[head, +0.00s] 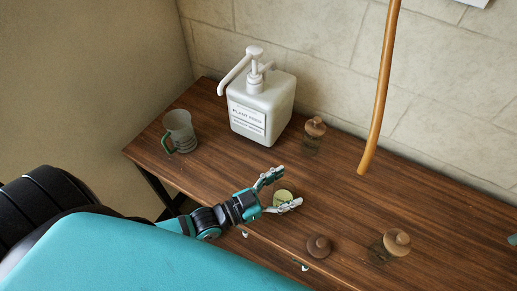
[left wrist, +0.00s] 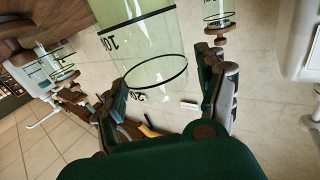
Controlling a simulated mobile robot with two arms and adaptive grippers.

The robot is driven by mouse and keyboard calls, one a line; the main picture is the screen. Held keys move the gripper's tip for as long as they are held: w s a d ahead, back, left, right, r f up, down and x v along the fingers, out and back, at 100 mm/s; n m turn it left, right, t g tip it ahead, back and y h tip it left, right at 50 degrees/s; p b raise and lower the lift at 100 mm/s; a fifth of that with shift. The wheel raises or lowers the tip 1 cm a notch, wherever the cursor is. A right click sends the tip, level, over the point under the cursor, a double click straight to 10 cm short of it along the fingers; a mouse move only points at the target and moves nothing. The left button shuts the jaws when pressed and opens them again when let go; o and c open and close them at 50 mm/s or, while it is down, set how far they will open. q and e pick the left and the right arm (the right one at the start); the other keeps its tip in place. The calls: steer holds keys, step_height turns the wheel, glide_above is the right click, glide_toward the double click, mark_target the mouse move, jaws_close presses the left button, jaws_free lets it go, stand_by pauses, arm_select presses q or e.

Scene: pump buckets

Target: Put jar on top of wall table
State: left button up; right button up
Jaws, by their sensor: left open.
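Jars with brown knobbed stoppers stand on the wooden table: one at the back (head: 315,128), one at the front right (head: 397,242), and a brown stopper (head: 318,246) shows at the front edge. My left gripper (head: 280,191) is open over the table's front part, its fingers on either side of a pale green glass vessel (head: 283,199). In the left wrist view this vessel (left wrist: 150,50) is see-through with black measuring marks, and sits between the spread fingers (left wrist: 165,95). I cannot tell whether the fingers touch it. My right gripper is not in view.
The wooden table (head: 215,160) stands against a pale block wall. A white pump bottle (head: 262,105) and a grey mug (head: 180,131) with a green handle stand on its left part. An orange-brown rod (head: 381,90) hangs above the table. The right back stretch is clear.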

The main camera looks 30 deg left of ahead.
arm_select(q)
steer(key=b+v, duration=0.1)
steer(key=v, duration=1.1)
stand_by(1.1)
